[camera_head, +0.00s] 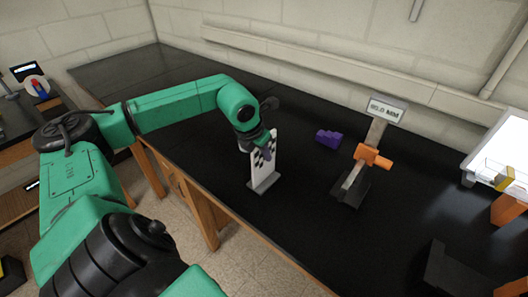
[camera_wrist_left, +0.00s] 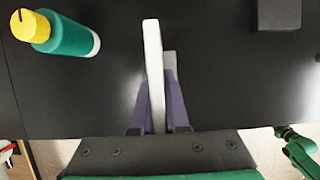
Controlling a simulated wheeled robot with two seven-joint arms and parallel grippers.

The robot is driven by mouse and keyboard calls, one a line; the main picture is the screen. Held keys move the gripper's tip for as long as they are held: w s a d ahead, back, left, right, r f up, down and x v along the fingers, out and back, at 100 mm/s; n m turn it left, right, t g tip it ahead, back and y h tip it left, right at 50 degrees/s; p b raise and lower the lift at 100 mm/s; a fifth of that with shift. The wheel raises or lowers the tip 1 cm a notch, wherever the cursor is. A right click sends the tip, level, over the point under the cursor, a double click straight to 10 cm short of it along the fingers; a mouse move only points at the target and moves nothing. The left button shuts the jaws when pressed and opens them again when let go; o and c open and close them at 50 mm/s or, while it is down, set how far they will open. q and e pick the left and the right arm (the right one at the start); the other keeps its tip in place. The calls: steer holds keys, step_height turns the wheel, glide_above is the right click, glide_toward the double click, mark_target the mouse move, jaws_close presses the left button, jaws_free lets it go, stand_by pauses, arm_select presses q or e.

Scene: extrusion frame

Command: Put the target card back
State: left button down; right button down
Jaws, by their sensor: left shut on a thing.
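The target card (camera_head: 262,170) is a thin white upright board with a black checkered pattern, with a grey foot at its lower edge at the table's front edge. My left gripper (camera_head: 264,145) is at the card's upper part, with the arm reaching in from the left. In the left wrist view the card (camera_wrist_left: 153,65) shows edge-on between the purple fingers of the left gripper (camera_wrist_left: 159,105), which are shut on it. I cannot tell whether the foot touches the table.
A purple block (camera_head: 328,138) and a stand with an orange clamp (camera_head: 374,156) and a small sign (camera_head: 386,110) are to the card's right. A bright panel (camera_head: 505,150) is far right. A green bottle with yellow cap (camera_wrist_left: 68,38) shows in the wrist view. The back-left table (camera_head: 120,72) is clear.

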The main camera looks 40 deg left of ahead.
arm_select(q)
steer(key=shift+f, duration=0.1)
steer(key=c, duration=0.9)
jaws_free()
steer(key=shift+w, duration=0.1)
steer(key=b+v, duration=0.4)
steer(key=v, duration=0.7)
steer(key=shift+d+r, duration=0.1)
steer(key=shift+r, duration=0.15)
steer(key=shift+s+r, duration=0.2)
steer(key=shift+r, duration=0.15)
